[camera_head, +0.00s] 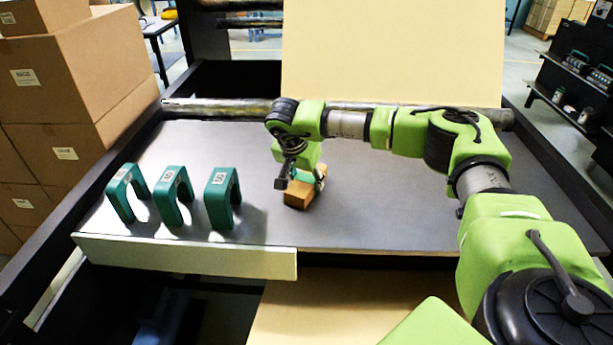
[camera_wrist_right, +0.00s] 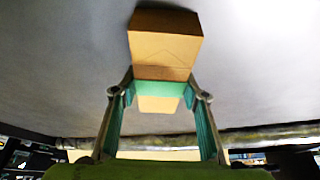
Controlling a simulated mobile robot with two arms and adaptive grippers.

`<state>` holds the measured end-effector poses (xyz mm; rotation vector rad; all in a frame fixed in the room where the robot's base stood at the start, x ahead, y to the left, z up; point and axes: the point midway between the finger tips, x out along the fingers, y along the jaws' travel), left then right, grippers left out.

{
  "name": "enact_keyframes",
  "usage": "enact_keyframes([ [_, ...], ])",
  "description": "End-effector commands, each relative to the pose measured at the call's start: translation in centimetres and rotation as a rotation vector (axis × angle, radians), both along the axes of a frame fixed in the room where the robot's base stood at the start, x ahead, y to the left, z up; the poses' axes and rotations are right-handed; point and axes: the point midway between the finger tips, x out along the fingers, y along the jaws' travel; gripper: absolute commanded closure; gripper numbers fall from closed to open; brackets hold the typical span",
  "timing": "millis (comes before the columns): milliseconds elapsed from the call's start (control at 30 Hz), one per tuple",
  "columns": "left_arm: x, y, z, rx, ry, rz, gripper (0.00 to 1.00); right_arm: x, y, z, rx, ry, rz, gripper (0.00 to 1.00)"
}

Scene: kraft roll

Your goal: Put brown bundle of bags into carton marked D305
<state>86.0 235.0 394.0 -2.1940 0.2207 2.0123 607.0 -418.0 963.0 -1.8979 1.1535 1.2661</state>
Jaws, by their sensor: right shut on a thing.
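I cannot tell whether the bundle is lifted clear of the surface. My left gripper is not in view. No carton marking D305 can be read.
Three teal U-shaped brackets (camera_head: 173,195) stand at the table's left, behind a pale front strip (camera_head: 185,257). Brown cartons (camera_head: 62,70) with unreadable labels are stacked at the left. A metal bar (camera_head: 220,108) and a large tan sheet (camera_head: 390,50) are at the back.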

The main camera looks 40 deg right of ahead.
Motion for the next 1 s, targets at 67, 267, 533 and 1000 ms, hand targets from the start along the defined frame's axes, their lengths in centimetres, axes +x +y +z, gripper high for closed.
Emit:
enact_keyframes([
  [67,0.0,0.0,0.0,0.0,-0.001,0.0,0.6,0.0,0.0,-0.1,0.0,-0.001,0.0,0.88],
  [267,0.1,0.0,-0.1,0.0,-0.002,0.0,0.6,0.0,0.0,-0.2,0.0,-0.001,0.0,0.88],
  [533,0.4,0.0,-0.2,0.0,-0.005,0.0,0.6,0.0,0.0,-0.4,0.0,-0.001,0.0,0.42],
  [1000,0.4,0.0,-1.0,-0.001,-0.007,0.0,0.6,-0.4,1.0,2.4,0.001,-0.005,0.002,0.42],
])
